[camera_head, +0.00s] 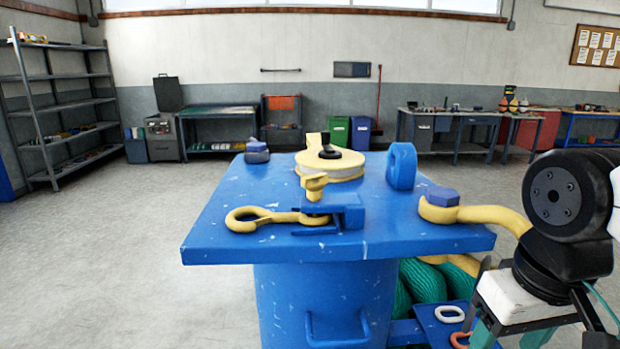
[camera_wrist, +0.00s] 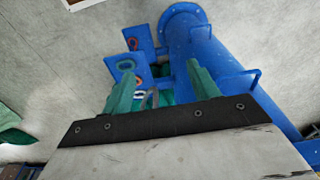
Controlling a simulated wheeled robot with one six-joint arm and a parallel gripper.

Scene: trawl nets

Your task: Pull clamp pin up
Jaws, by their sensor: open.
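The likely clamp pin is a short yellow pin with a flat head (camera_head: 315,184), standing upright in a blue clamp block (camera_head: 345,209) on the blue tabletop (camera_head: 215,232). A yellow eye rod (camera_head: 248,219) lies through or under the clamp and points left. My gripper (camera_head: 511,338) is at the lower right of the head view, below and right of the tabletop, well apart from the pin. In the wrist view its two green fingers (camera_wrist: 160,70) are spread with nothing gripped. The pin does not show in the wrist view.
A yellow round piece (camera_head: 331,165), an upright blue lug (camera_head: 401,166) and a yellow hook under a blue bolt (camera_head: 438,197) stand on the tabletop. Below are green netting (camera_head: 424,281) and a blue side plate (camera_head: 446,322) with rings. Floor at left is clear.

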